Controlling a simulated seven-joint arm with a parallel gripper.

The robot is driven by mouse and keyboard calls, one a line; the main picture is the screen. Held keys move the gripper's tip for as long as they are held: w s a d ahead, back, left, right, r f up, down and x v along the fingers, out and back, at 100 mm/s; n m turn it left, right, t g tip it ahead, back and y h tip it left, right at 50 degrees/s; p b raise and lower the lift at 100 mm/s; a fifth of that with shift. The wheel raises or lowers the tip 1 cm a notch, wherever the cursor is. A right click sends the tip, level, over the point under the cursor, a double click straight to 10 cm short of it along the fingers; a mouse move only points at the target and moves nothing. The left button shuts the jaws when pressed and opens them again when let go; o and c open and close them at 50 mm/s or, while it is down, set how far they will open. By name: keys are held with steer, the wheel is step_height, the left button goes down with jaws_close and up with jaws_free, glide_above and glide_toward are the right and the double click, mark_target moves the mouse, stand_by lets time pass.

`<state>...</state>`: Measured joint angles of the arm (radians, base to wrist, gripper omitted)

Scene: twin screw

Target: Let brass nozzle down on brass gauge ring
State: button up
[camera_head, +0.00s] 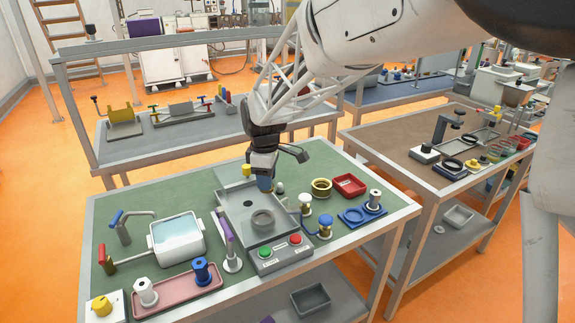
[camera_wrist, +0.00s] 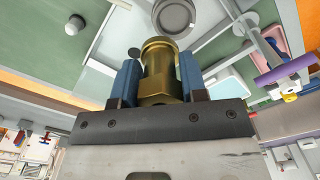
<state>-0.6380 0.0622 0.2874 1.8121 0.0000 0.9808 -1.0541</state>
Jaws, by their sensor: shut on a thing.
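My gripper (camera_head: 265,184) is over the green bench, above the back part of a grey machine plate. In the wrist view its blue fingers are shut on the brass nozzle (camera_wrist: 160,72), one on each side. The nozzle is a short brass cylinder with a rim and a wider base, held clear of the surface. In the head view the fingers and arm mostly hide it. The brass gauge ring (camera_head: 321,188) is on the bench to the right of my gripper, apart from it, and its top is open. I cannot find it in the wrist view.
A grey ring (camera_head: 262,220) is on the machine plate (camera_head: 240,206). A red tray (camera_head: 349,185) stands close right of the brass ring. A blue tray (camera_head: 362,214) holds a white spool. A button box (camera_head: 280,254) is at the front.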

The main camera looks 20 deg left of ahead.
steer(key=w+d+f+m, duration=0.1)
steer(key=w+d+m, duration=0.1)
steer(key=w+d, duration=0.4)
steer(key=w+d+f+m, duration=0.2)
steer(key=w+d, duration=0.4)
steer(key=w, duration=0.7)
steer(key=shift+w+d+f, duration=0.15)
steer(key=shift+w, duration=0.05)
steer(key=shift+f, duration=0.2)
steer(key=shift+f, duration=2.2)
steer(key=shift+f, duration=1)
stand_by(0.7)
steer(key=o, duration=1.1)
steer(key=shift+o, duration=0.5)
steer(key=o, duration=0.5)
